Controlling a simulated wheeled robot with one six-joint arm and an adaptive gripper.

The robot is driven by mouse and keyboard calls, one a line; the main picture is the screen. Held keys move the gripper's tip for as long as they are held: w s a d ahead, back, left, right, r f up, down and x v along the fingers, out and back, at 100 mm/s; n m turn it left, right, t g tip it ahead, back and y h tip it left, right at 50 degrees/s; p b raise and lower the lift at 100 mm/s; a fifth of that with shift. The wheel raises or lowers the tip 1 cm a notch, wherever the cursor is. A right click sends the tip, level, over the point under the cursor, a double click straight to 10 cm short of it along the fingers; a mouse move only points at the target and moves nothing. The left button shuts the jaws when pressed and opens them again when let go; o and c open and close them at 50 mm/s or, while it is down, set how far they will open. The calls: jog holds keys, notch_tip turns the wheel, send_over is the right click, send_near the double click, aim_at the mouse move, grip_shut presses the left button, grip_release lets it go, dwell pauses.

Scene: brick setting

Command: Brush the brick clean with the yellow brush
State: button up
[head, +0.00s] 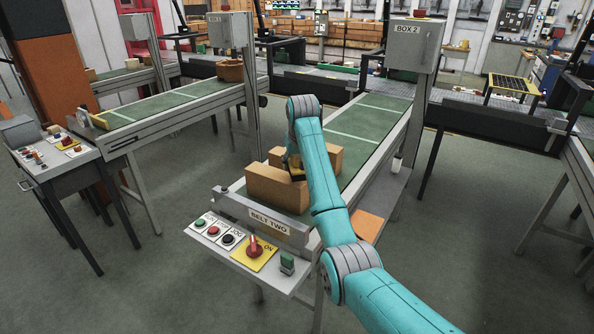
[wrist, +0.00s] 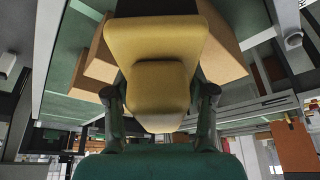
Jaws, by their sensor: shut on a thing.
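My gripper (wrist: 158,98) is shut on the yellow brush (wrist: 152,42), which fills the middle of the wrist view between the two dark fingers. In the head view my gripper (head: 294,166) is low over the green belt, partly hidden by my arm. A tan brick-like block (head: 278,189) lies at the near end of the belt, and more tan block surface (head: 335,158) shows behind my arm. Tan block faces also show behind the brush in the wrist view (wrist: 226,52). I cannot tell whether the brush touches a block; its working side is hidden.
The belt's near end has a "BELT TWO" plate (head: 268,222) and a panel with buttons and a red switch (head: 254,246). A grey BOX 2 cabinet (head: 413,44) stands on a post at right. The green belt beyond the blocks (head: 378,118) is clear. Another belt (head: 170,103) runs at left.

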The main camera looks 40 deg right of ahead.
jog(key=shift+r, duration=2.3)
